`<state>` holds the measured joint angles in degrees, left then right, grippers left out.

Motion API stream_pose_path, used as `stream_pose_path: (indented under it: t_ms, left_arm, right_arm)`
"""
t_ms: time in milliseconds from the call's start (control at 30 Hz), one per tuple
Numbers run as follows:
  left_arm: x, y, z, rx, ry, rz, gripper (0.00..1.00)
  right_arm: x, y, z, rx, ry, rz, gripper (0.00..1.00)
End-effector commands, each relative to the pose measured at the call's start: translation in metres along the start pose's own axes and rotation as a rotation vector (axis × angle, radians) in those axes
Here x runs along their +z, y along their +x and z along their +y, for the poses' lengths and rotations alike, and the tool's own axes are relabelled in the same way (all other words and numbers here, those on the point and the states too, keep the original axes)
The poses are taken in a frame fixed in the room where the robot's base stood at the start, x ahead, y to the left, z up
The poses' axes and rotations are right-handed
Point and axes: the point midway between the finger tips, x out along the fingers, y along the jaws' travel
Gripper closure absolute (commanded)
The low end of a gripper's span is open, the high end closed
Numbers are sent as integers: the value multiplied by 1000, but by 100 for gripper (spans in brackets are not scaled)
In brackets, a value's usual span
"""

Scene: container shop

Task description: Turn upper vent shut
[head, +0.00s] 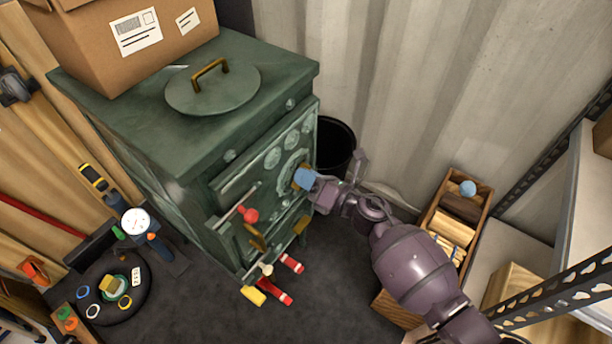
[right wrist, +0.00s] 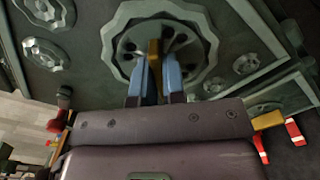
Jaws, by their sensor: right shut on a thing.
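The green stove (head: 190,185) stands at the middle left, its front facing right. The upper vent (head: 286,166) is a round spoked disc in a scalloped ring on that front. In the right wrist view the vent (right wrist: 192,47) shows dark slots between its spokes, so it looks at least partly open. A brass tab (right wrist: 154,50) stands up near the disc's middle. My right gripper (head: 303,179) is at the vent; its blue fingers (right wrist: 156,82) are shut on the tab, one on each side. The slots behind the fingers are hidden. My left gripper is out of view.
A red knob (head: 248,214) sits left of the vent on the stove front. Red-and-white pieces (head: 291,263) stick out low down. A black bucket (head: 335,142) stands behind my gripper. A wooden crate (head: 432,212) and shelving (head: 560,165) are to the right.

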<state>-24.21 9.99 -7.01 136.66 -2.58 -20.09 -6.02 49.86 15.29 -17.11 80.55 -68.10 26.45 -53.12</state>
Motion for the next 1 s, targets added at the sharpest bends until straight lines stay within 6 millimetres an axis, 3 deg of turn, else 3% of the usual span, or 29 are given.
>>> stream_pose_path:
  t_ms: [333, 1000]
  left_arm:
    - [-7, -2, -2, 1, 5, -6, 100]
    - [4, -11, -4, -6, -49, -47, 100]
  right_arm:
    - [4, 0, 1, 0, 197, -1, 100]
    - [1, 0, -2, 0, 693, 0, 100]
